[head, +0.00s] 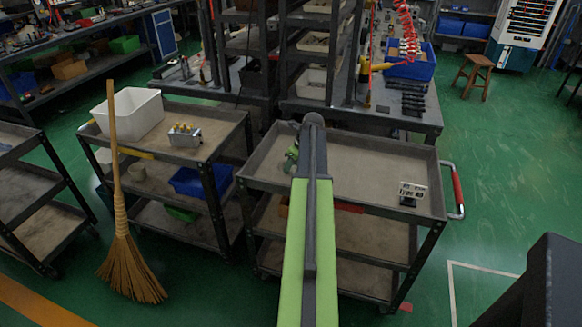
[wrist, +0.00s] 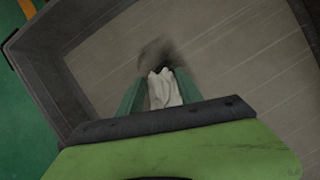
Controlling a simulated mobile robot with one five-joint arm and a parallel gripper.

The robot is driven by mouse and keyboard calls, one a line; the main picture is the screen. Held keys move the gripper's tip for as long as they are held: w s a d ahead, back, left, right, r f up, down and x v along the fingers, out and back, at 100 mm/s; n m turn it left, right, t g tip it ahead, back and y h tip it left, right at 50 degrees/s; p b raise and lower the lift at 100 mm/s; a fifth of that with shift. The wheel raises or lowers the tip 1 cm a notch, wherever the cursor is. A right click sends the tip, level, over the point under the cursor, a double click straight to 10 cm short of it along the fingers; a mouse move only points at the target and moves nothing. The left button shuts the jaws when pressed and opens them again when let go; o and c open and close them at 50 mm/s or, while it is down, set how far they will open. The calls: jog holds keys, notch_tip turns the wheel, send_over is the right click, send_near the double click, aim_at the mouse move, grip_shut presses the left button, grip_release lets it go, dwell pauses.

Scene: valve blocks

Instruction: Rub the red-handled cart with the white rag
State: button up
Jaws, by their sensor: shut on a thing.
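The red-handled cart (head: 380,165) stands in the middle of the head view, its red handle (head: 457,187) on the right end. My gripper (wrist: 160,84) is over the left part of its top tray, shut on the white rag (wrist: 163,92). The rag is bunched between the two teal fingers in the wrist view. A dark smudge (wrist: 158,54) on the tray lies just beyond the rag's tip. I cannot tell whether the rag touches the tray. In the head view my arm hides the rag and most of the gripper.
A small "Type 40" sign (head: 412,193) stands at the tray's right. The tray has a raised rim. A second cart (head: 215,125) with a white bin (head: 130,113) stands to the left, and a broom (head: 127,250) stands before it. A workbench (head: 430,122) is behind.

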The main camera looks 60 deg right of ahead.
jog(key=shift+w+d, duration=0.45)
jog(key=shift+d, duration=1.05)
jog(key=shift+w+d, duration=0.5)
jog(key=shift+d, duration=1.05)
jog(key=shift+w+d, duration=0.45)
jog(key=shift+d, duration=1.05)
jog(key=shift+w+a, duration=0.2)
jog(key=shift+w, duration=0.4)
jog(key=shift+w+a, duration=0.15)
jog(key=shift+w, duration=0.45)
jog(key=shift+s+a, duration=0.3)
jog(key=shift+a, duration=0.55)
jog(key=shift+s+a, duration=0.3)
jog(key=shift+a, duration=0.55)
jog(key=shift+s+a, duration=0.3)
jog(key=shift+a, duration=0.55)
jog(key=shift+s+a, duration=0.25)
jog(key=shift+a, duration=0.6)
jog(key=shift+a, duration=0.1)
jog(key=shift+s+a, duration=0.25)
jog(key=shift+a, duration=0.55)
jog(key=shift+s+a, duration=0.25)
jog(key=shift+a, duration=0.5)
jog(key=shift+a, duration=0.1)
